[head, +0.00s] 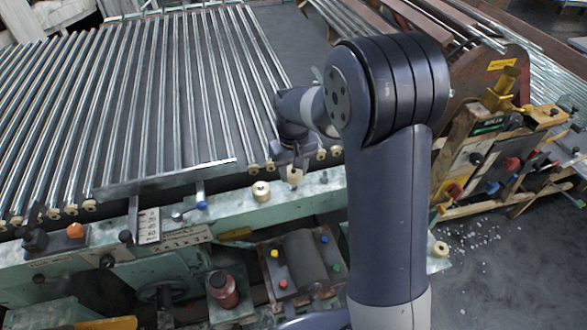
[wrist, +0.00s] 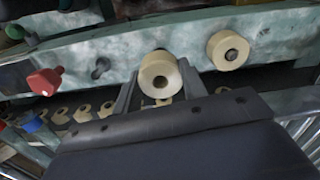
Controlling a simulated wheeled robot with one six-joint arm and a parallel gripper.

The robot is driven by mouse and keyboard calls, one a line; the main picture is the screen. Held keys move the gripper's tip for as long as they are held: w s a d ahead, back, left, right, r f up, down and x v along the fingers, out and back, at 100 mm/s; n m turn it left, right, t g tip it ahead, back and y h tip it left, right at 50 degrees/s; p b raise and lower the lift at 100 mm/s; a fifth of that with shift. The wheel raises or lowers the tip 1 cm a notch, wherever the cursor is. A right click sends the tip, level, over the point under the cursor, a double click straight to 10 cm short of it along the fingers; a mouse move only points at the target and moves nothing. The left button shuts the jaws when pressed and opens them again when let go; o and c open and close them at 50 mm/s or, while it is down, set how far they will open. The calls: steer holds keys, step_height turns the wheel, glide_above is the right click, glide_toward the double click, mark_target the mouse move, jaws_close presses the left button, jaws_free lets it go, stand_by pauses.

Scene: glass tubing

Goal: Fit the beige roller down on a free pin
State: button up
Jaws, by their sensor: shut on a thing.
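My gripper (head: 293,165) is shut on a beige roller (head: 295,177), held over the pale green rail (head: 310,190). In the wrist view, the roller (wrist: 158,74) sits between the two fingers of my gripper (wrist: 157,86), its dark bore facing the camera. A second beige roller (head: 261,190) is on the rail to the left; it also appears in the wrist view (wrist: 228,50). A small dark peg (wrist: 100,68) without a roller shows on the rail in the wrist view. Any pin under the held roller is hidden.
Long glass tubes (head: 150,90) fill the left, with several beige rollers along their near ends. Another roller (head: 440,249) lies at the lower right. A box with colored buttons (head: 303,262) is below the rail.

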mark_target(294, 178)
steer(key=shift+f+b, duration=1.3)
steer(key=shift+f, duration=0.65)
steer(key=o, duration=1)
steer(key=shift+o, duration=0.2)
steer(key=shift+r, duration=0.15)
step_height(294, 178, up, 11)
steer(key=shift+f+b, duration=0.2)
steer(key=shift+b, duration=0.15)
steer(key=shift+f+p, duration=0.7)
steer(key=shift+f, duration=4.3)
steer(key=shift+f, duration=0.15)
